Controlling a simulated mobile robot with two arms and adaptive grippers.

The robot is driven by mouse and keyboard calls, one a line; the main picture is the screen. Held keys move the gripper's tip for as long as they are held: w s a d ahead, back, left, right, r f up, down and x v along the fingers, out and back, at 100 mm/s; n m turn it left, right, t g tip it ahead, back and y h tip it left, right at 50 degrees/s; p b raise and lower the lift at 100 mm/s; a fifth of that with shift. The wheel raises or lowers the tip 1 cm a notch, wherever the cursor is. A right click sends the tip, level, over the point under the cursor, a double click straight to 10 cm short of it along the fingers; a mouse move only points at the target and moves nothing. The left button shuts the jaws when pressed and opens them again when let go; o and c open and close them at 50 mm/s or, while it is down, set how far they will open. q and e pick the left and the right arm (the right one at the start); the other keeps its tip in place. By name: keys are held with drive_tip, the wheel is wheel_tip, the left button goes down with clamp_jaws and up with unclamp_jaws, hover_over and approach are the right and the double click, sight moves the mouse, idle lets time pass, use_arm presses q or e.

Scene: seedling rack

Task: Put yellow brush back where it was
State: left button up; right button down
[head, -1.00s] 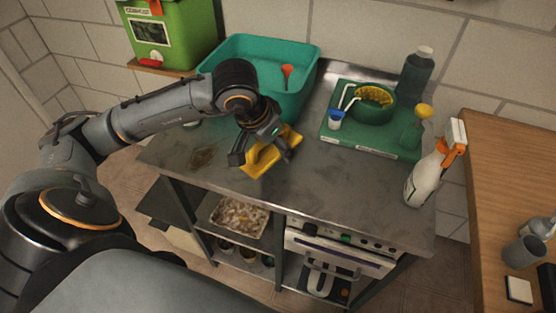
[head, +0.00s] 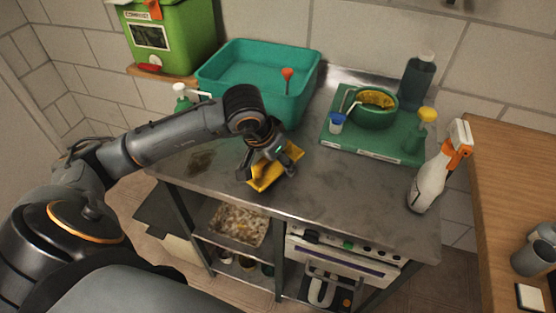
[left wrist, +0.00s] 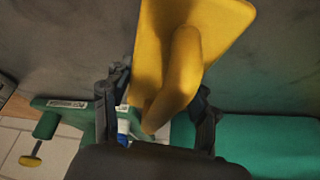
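The yellow brush (head: 288,160) lies on the metal worktop, in front of the teal tub, partly hidden by my left gripper. In the left wrist view the brush (left wrist: 182,30) shows its wide body at the top and its thick handle pointing down between the fingers. My left gripper (head: 267,172) is down over the brush. In the wrist view the fingers (left wrist: 160,112) stand apart on either side of the handle, with a gap on the left side and the right finger close to it. My right gripper is not in view.
The teal tub (head: 222,82) holds a red-orange tool (head: 287,74). A green tray (head: 375,151) carries a green bowl and bottles. A white spray bottle (head: 428,183) stands at the right end. A dark smudge (head: 200,160) marks the left worktop. The front right worktop is clear.

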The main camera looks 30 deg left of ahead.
use_arm(q)
drive_tip(key=o, duration=0.3)
drive_tip(key=shift+r, duration=0.1)
drive_tip(key=shift+r+p, duration=0.2)
drive_tip(key=shift+p, duration=0.15)
drive_tip(key=v, duration=1.2)
drive_tip(key=shift+b, duration=0.35)
drive_tip(key=shift+w+f, duration=0.1)
